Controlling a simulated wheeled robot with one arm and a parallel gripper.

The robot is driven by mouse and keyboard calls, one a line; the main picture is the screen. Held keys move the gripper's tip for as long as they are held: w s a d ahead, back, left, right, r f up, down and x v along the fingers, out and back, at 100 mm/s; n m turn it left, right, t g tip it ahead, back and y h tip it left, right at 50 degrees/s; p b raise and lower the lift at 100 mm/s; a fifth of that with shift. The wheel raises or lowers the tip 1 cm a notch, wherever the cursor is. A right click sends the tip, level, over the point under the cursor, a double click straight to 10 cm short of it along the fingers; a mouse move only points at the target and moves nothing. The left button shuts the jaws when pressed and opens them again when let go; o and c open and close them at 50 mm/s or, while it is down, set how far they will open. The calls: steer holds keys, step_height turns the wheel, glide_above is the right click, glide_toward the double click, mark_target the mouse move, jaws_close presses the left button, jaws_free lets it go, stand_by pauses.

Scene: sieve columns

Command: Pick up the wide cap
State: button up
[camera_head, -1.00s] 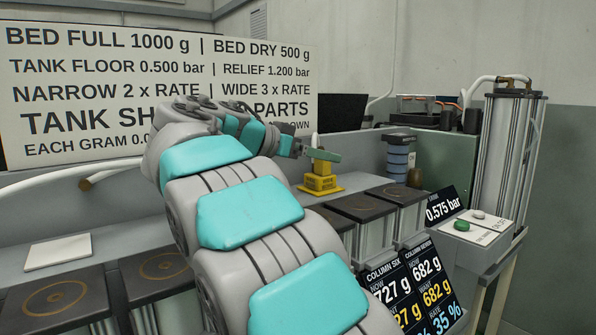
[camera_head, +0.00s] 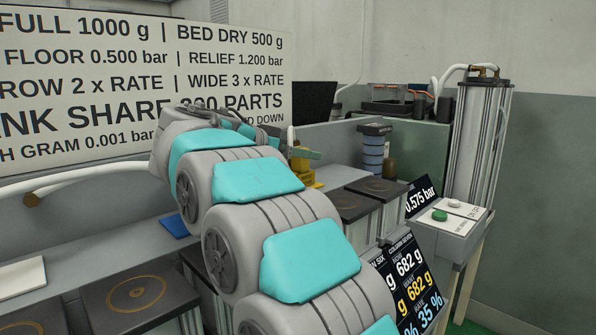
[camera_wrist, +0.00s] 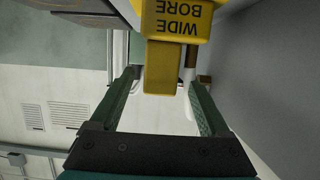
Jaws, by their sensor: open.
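The wide cap is yellow, with a wider block lettered "WIDE BORE" and a narrower stem. In the wrist view the cap (camera_wrist: 163,72) is at the top centre, its lettering upside down. My gripper (camera_wrist: 162,84) is open, with one green finger on each side of the stem and gaps visible between them. In the head view the cap (camera_head: 303,173) stands on the bench behind my arm, partly hidden by it. My gripper (camera_head: 306,154) shows there only as a green finger near the cap's top.
Dark-topped columns (camera_head: 376,187) line the bench front. A blue flat piece (camera_head: 180,226) lies left of my arm. A low grey-green wall (camera_head: 335,143) runs behind.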

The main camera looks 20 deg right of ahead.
steer(key=shift+w+d, duration=0.1)
steer(key=shift+d, duration=0.05)
jaws_close()
stand_by(0.6)
stand_by(0.8)
